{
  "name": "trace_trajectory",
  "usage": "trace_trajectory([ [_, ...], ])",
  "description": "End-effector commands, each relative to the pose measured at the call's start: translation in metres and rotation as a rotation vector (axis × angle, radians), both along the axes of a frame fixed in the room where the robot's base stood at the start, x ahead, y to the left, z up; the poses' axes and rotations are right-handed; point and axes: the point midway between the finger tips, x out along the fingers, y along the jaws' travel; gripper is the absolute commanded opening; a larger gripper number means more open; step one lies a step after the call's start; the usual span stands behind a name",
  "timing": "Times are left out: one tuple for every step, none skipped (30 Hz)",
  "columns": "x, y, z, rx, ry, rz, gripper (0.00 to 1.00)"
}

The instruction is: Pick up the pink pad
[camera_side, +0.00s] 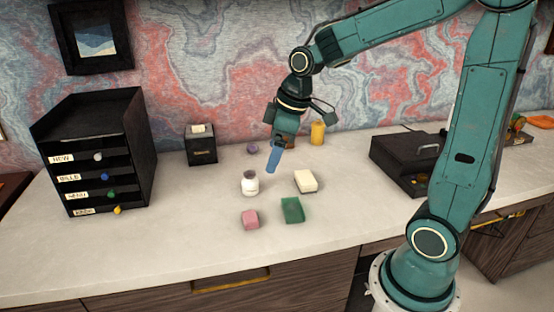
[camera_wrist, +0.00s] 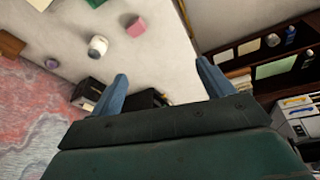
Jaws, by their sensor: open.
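The pink pad (camera_side: 250,220) is a small block lying on the pale desk top near its front edge. In the wrist view the pink pad (camera_wrist: 136,27) shows at the top, beyond the fingers. My gripper (camera_side: 273,160) hangs above the desk in the side view, behind and above the pad and well apart from it. In the wrist view my gripper's two blue fingers (camera_wrist: 162,82) stand wide apart with nothing between them.
A white jar (camera_side: 250,184) stands just behind the pad. A green pad (camera_side: 292,210) and a cream block (camera_side: 305,182) lie to its right. A black drawer unit (camera_side: 100,150) stands at left, a dark box (camera_side: 408,160) at right. The desk left of the pad is clear.

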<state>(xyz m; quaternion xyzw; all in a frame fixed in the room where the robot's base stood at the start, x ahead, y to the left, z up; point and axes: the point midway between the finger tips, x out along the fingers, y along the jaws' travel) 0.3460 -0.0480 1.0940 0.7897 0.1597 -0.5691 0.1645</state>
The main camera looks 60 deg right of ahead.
Motion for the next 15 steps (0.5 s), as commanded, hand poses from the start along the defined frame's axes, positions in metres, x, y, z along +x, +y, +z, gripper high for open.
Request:
trace_trajectory([
  [0.008,-0.006,-0.008,0.002,0.011,0.017,0.8],
  [0.013,-0.008,-0.013,0.003,0.016,0.032,0.8],
  [0.019,-0.012,-0.019,0.004,0.021,0.05,0.8],
  [0.024,-0.015,-0.023,0.005,0.023,0.063,0.8],
  [0.028,-0.018,-0.028,0.006,0.027,0.077,0.8],
  [0.034,-0.022,-0.034,0.008,0.031,0.096,0.8],
  [0.038,-0.025,-0.04,0.01,0.035,0.108,0.8],
  [0.042,-0.028,-0.045,0.011,0.038,0.122,0.8],
  [0.047,-0.033,-0.052,0.013,0.04,0.139,0.8],
  [0.051,-0.036,-0.057,0.015,0.042,0.153,0.8],
  [0.055,-0.039,-0.063,0.018,0.046,0.166,0.8],
  [0.06,-0.043,-0.071,0.021,0.048,0.184,0.8],
  [0.063,-0.047,-0.077,0.023,0.05,0.196,0.8],
  [0.066,-0.05,-0.082,0.026,0.05,0.209,0.8],
  [0.071,-0.054,-0.091,0.03,0.052,0.226,0.8],
])
